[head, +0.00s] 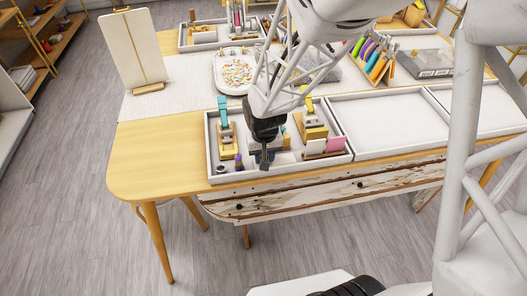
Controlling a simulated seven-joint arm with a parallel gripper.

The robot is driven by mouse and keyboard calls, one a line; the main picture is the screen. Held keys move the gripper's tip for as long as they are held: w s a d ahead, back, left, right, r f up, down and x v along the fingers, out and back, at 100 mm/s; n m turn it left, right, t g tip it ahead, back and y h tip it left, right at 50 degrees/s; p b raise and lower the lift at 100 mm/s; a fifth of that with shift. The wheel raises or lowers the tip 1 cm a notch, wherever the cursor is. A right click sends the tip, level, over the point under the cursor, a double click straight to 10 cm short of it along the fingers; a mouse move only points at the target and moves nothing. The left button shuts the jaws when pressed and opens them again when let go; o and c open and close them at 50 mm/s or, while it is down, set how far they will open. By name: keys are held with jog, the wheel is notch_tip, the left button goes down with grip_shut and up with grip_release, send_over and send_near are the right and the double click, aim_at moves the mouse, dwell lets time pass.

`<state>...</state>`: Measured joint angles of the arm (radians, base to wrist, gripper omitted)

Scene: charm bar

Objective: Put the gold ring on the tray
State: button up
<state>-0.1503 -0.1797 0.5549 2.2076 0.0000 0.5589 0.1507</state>
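I cannot make out a gold ring in the head view; it may be too small or hidden. My gripper (265,160) points down over the front-left white tray (291,170). That tray holds small stands and blocks, and my gripper hides part of its middle. The gripper's fingers are dark and small, so I cannot tell if they are open, shut or holding something. An empty white tray (388,122) lies just right of it. A rounded white tray (219,85) with many small colourful pieces sits farther back.
A yellow stand (313,128), a teal-topped stand (224,120) and a pink card (335,145) stand in the front-left tray. A rack of coloured items (376,60) is at the back right. A tall white board (132,50) stands back left. The wooden table's (155,155) left end is clear.

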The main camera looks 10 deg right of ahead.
jog(key=o, duration=0.9)
jog(key=shift+c, duration=0.2)
jog(key=shift+r, duration=0.1)
notch_tip(320, 180, up, 8)
dwell(0.8)
